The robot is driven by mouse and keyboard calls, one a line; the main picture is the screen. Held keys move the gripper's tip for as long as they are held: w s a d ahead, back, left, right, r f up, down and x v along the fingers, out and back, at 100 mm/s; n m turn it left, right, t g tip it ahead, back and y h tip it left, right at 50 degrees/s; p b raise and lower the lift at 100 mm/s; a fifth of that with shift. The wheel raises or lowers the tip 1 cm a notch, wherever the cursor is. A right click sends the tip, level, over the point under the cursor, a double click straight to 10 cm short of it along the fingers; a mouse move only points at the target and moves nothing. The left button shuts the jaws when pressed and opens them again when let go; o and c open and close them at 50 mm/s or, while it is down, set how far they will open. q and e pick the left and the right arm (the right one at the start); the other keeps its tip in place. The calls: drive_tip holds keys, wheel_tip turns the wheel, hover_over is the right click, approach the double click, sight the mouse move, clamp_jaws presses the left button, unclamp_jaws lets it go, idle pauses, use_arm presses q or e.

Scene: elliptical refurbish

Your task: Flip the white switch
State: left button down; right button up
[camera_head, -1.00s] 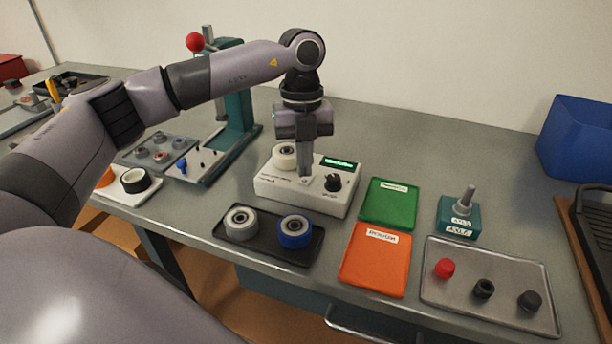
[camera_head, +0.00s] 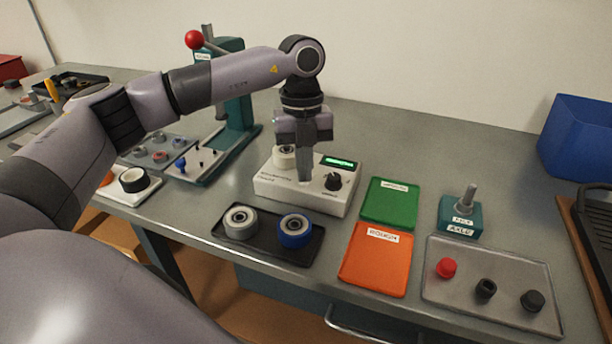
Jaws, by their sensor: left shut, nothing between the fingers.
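A white box-shaped tester (camera_head: 287,193) stands on the grey bench. It carries a lit green display (camera_head: 339,163), a black knob (camera_head: 333,181) and a pale wheel (camera_head: 285,155) on its top. My left gripper (camera_head: 305,180) is shut and empty, pointing straight down. Its fingertips are at the top face of the tester, left of the knob. The white switch cannot be made out; the fingertips cover the spot where a small pale part showed earlier. Whether the tips touch it I cannot tell. My right gripper is not in view.
A black tray (camera_head: 266,250) with a grey wheel and a blue wheel lies in front. Green (camera_head: 390,203) and orange (camera_head: 376,259) trays lie to the right, beside a teal axle block (camera_head: 460,213). A teal press (camera_head: 232,110) with a red ball handle stands behind left.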

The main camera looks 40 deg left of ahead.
use_arm(q)
drive_tip(key=shift+f, duration=0.25)
drive_tip(key=shift+s, duration=0.1)
drive_tip(key=shift+r+p, duration=0.6)
drive_tip(key=shift+r, duration=0.15)
wheel_tip(320, 180, up, 6)
drive_tip(key=p, duration=0.4)
drive_tip(key=shift+f+p, duration=0.15)
drive_tip(key=shift+p, duration=0.15)
drive_tip(key=shift+f, duration=0.1)
